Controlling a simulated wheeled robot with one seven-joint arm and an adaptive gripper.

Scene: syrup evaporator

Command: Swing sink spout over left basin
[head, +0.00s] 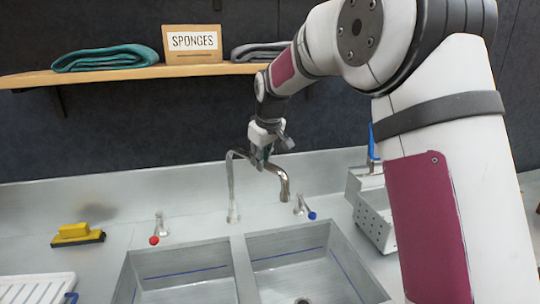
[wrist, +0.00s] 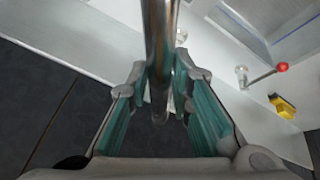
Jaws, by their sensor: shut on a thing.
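The metal sink spout (head: 283,185) rises from the deck behind the divider between the basins, and its end hangs to the right, towards the right basin (head: 293,266). The left basin (head: 180,272) is beside it. My gripper (head: 262,160) is shut on the spout's upper horizontal part. In the wrist view the spout (wrist: 160,35) runs between the teal-padded fingers of my gripper (wrist: 167,85). The fingers hide part of the spout.
The red-marked tap handle (head: 155,234) and the blue-marked one (head: 304,207) flank the spout. A yellow brush (head: 77,233) lies at left. A perforated metal caddy (head: 373,211) stands at right. A shelf (head: 120,74) with towels and a SPONGES box (head: 192,44) is above.

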